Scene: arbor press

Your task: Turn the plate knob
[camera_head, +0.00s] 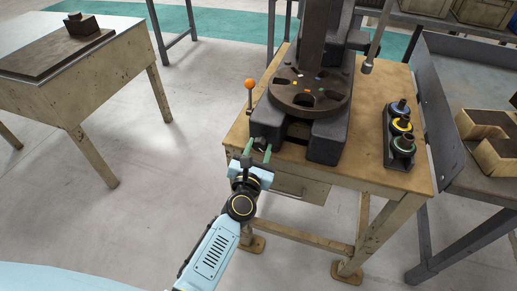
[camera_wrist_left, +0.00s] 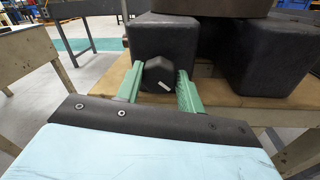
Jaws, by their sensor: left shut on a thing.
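The arbor press stands on a wooden table, with its round slotted plate (camera_head: 309,92) on a dark base (camera_head: 328,140). The plate carries small coloured marks. The plate knob (camera_wrist_left: 159,75) is a black faceted knob with a white mark on the front of the base's left leg. My left gripper (camera_head: 257,150) reaches it from the front. Its green fingers stand on either side of the knob in the left wrist view (camera_wrist_left: 158,84), shut on it. In the head view the knob is mostly hidden between the fingers. My right gripper is not in view.
An orange ball-topped lever (camera_head: 249,86) stands just left of the press. A black rack (camera_head: 398,150) with several coloured-ring pieces is at the table's right. A grey metal panel (camera_head: 440,110) rises beyond it. Floor left of the table is clear.

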